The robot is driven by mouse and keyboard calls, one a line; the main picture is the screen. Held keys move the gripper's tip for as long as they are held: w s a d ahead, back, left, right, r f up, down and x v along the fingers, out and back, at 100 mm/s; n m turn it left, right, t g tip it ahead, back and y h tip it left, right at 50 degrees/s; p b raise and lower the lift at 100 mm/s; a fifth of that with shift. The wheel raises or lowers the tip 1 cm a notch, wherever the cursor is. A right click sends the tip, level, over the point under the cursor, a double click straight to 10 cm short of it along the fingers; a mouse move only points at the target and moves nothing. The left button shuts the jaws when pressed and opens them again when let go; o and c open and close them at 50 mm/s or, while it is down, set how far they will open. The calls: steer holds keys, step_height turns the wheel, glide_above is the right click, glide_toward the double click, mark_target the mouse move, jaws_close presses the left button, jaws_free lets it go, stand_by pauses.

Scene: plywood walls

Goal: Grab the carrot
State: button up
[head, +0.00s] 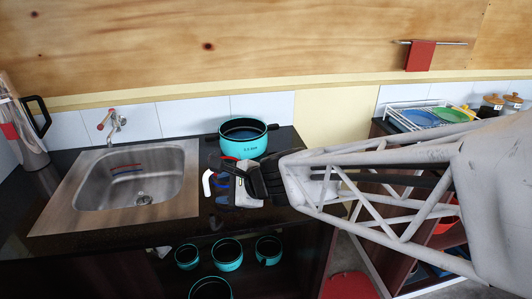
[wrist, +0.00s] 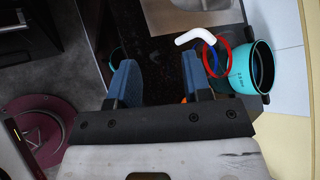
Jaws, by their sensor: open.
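My gripper (wrist: 159,62) is open, with its two blue fingers apart over the dark countertop. A small orange patch (wrist: 184,100), perhaps the carrot, shows beside the base of the right finger in the wrist view. The rest of it is hidden by my gripper, so I cannot tell its shape or whether it is touched. In the head view my gripper (head: 228,181) is low over the counter right of the sink, and no carrot can be made out there.
A turquoise pot (head: 244,138) stands behind my gripper. A white bent piece (head: 207,182) and red and blue rings (wrist: 216,58) are close by. The metal sink (head: 135,180) is to the left. Several turquoise pots sit on the shelf below. A dish rack (head: 425,116) stands at right.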

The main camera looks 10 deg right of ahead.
steer(key=s+d+r+n+g+h, duration=0.1)
steer(key=s+d+n+h, duration=0.3)
steer(key=s+d+n, duration=0.4)
steer(key=s+d+r+n+g+h, duration=0.2)
steer(key=s+d+n+h, duration=0.3)
steer(key=s+d+n, duration=0.3)
steer(key=shift+s+r+n+g, duration=0.15)
steer(key=shift+s+n+g, duration=0.25)
steer(key=shift+s+g, duration=0.6)
steer(key=shift+o, duration=0.2)
steer(key=w+a+f+n, duration=0.1)
steer(key=w, duration=0.9)
steer(key=w+a+f, duration=0.1)
steer(key=w+f, duration=0.1)
steer(key=w, duration=0.8)
steer(key=shift+n+g, duration=0.3)
steer(key=shift+n, duration=0.1)
steer(key=w+a+f, duration=0.1)
steer(key=w+f, duration=0.2)
steer(key=w, duration=0.2)
steer(key=w+a+f, duration=0.1)
steer(key=w+f, duration=0.2)
steer(key=w, duration=0.3)
steer(key=w+a+f, duration=0.1)
steer(key=w+f, duration=0.2)
steer(key=w, duration=0.2)
steer(key=shift+w+a+f, duration=0.15)
steer(key=shift+w+f, duration=0.45)
steer(key=shift+w, duration=0.05)
